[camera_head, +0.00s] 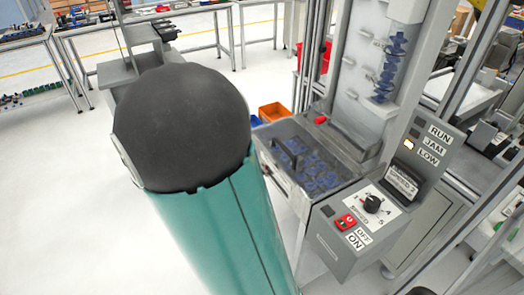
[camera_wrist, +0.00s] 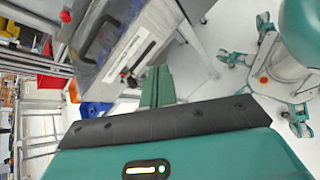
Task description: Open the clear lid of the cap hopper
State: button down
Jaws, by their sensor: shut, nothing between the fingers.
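The cap hopper (camera_head: 290,190) is a grey metal box at right of centre in the head view. Its clear lid (camera_head: 318,160) lies flat over the top, and blue caps show through it. A black handle (camera_head: 287,153) stands on the lid. In the wrist view the lid (camera_wrist: 128,42) and its dark handle (camera_wrist: 97,40) are at upper left, tilted in the picture. My gripper (camera_wrist: 157,76) shows there as green fingers, shut and empty, apart from the handle, to its lower right. In the head view my arm hides my gripper.
A control panel (camera_head: 373,205) with a dial and red switch juts out beside the hopper. A vertical feeder with blue caps (camera_head: 390,70) rises behind it. Orange (camera_head: 274,112) and blue bins stand at the hopper's left. White floor (camera_head: 60,190) is open at left.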

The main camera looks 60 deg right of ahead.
aim_at(282, 148)
jog(key=w+d+f+n+g+h, duration=0.1)
jog(key=d+f+n+h, duration=0.25)
jog(key=d+h, duration=0.2)
jog(key=w+d+f+n+g+h, duration=0.1)
jog(key=w+d+f+n+h, duration=0.1)
jog(key=d+n+h, duration=0.3)
jog(key=shift+m+y, duration=0.45)
jog(key=shift+y, duration=0.1)
jog(key=x, duration=1.1)
jog(key=shift+w+d, duration=0.1)
jog(key=shift+w, duration=0.05)
jog(key=shift+r+y, duration=0.4)
jog(key=shift+r, duration=0.5)
jog(key=s+d+r+t+y, duration=0.2)
jog(key=s+d+r+y, duration=0.1)
jog(key=d+r, duration=0.3)
jog(key=s+d+r+t+y, duration=0.2)
jog(key=d+r+y, duration=0.3)
jog(key=r, duration=0.3)
jog(key=shift+s+d+r+t+y, duration=0.3)
jog(key=shift+s+d+r+y, duration=0.1)
jog(key=shift+s+d, duration=0.45)
jog(key=shift+w, duration=0.1)
